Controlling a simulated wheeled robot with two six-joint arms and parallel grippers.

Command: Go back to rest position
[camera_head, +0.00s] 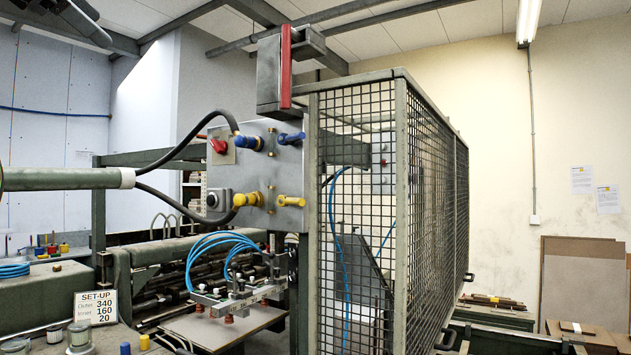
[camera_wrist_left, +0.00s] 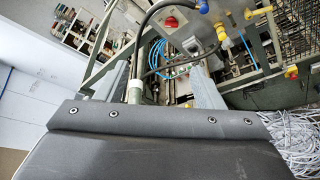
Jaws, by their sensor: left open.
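My left gripper (camera_head: 95,24) shows as a dark grey shape in the top left corner of the head view. It is high up, apart from the machine, with nothing seen held. In the left wrist view a grey panel with several screws fills the bottom, and pale finger parts stand above it; the left gripper (camera_wrist_left: 148,82) is open. The control panel (camera_head: 262,170) carries a red switch (camera_head: 219,146), blue knobs and yellow knobs. It stands to the right of and below the gripper in the head view. My right gripper is in neither view.
A mesh guard cage (camera_head: 432,200) stands right of the panel. A green pipe (camera_head: 60,179) with a white collar runs in from the left. Blue hoses (camera_head: 215,245) hang over the feeder. A set-up sign (camera_head: 97,308) stands at lower left. Boards (camera_head: 580,285) lean at the right wall.

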